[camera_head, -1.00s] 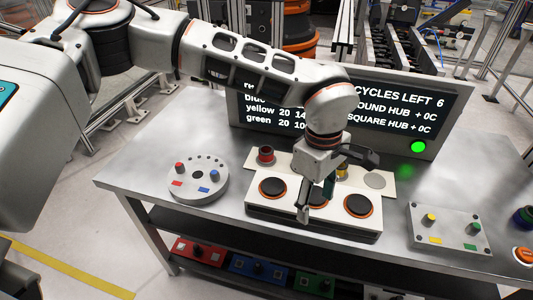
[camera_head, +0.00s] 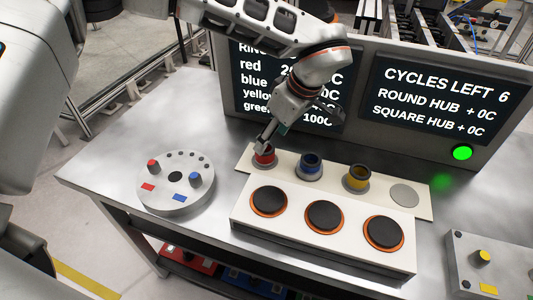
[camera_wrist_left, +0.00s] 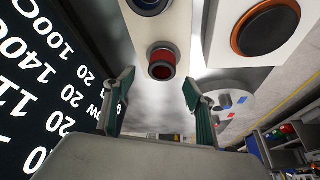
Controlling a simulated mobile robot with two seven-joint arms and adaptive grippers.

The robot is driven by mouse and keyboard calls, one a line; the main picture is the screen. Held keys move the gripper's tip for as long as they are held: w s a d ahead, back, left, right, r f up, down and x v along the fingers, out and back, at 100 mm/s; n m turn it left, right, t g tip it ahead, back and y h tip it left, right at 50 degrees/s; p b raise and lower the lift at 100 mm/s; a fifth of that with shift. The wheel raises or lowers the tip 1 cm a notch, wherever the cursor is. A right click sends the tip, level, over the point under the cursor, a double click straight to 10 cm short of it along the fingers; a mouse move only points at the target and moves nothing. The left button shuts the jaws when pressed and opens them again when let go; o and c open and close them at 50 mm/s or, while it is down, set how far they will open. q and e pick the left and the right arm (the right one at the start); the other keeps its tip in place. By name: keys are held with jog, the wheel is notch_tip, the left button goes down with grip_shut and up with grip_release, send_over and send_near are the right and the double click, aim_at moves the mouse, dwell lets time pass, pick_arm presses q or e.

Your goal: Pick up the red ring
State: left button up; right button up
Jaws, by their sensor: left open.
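The red ring (camera_head: 264,156) stands at the left end of a white strip on the metal table. It also shows in the left wrist view (camera_wrist_left: 162,64), ahead of and between the two green-padded fingers. My left gripper (camera_head: 268,142) is open and close to the red ring, partly covering its top edge in the head view. In the left wrist view the left gripper (camera_wrist_left: 160,100) has wide-apart fingers with nothing between their pads. I cannot tell whether a finger touches the ring. My right gripper is not in view.
A blue ring (camera_head: 310,166) and a yellow ring (camera_head: 356,178) stand on the same strip. A white block (camera_head: 300,240) with three black-and-orange pads is in front. A round hub (camera_head: 176,200) with pegs lies left. A display screen (camera_head: 440,100) stands behind.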

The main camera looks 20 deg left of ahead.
aim_at(265, 154)
pick_arm(q)
jog(key=x, duration=0.6)
jog(key=shift+s+a+f, duration=0.15)
jog(key=c, duration=1.3)
